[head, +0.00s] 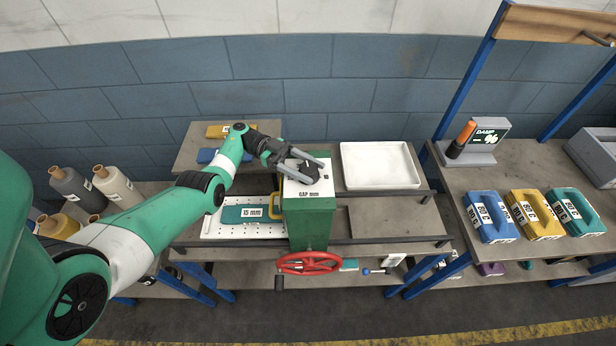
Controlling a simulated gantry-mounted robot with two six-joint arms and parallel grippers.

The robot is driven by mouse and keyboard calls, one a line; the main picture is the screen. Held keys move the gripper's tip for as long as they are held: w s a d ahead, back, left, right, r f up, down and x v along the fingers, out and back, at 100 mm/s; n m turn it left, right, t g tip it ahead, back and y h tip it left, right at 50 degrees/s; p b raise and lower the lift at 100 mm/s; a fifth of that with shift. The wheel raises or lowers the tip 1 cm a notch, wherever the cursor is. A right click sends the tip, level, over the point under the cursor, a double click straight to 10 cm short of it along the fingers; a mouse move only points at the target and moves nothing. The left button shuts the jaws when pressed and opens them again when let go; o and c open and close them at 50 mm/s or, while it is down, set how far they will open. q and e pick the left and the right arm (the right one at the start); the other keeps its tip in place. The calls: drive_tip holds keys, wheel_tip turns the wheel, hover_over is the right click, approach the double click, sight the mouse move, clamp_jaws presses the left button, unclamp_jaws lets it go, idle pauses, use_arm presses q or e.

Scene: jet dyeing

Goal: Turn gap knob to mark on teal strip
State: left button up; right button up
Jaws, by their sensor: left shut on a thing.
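The gap knob (309,174) is a dark round knob on the white top plate (304,190) of a green machine, with the label "GAP mm" in front of it. My left gripper (312,170) is shut on the knob, its fingers reaching in from the left and covering part of it. The knob's pointer and scale marks are too small and covered to read. A teal strip (231,214) labelled "15 mm" lies on the white perforated tray (217,230) left of the machine. My right gripper is not in view.
A red handwheel (308,263) is on the machine's front. A white empty tray (380,166) stands to its right. On the right table are a damp meter (482,139) and blue, yellow and teal labelled blocks. Rails run along the machine's table.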

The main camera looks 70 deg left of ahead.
sight(307, 172)
use_arm(q)
drive_tip(key=shift+f, duration=0.1)
idle(0.4)
drive_tip(key=o, duration=1.4)
drive_tip(key=shift+c, duration=0.2)
drive_tip(key=shift+r, duration=0.2)
drive_tip(key=shift+r, duration=0.4)
drive_tip(key=r+p, duration=0.3)
drive_tip(key=d+r+p, duration=0.1)
drive_tip(key=shift+s+r+p, duration=0.25)
drive_tip(key=shift+s+p, duration=0.15)
drive_tip(key=s+d+r+p, duration=0.3)
drive_tip(key=s+d+r, duration=0.4)
drive_tip(key=s+d, duration=0.1)
drive_tip(key=shift+s+d+r+p, duration=0.2)
drive_tip(key=shift+d+p, duration=0.15)
drive_tip(key=shift+d, duration=0.5)
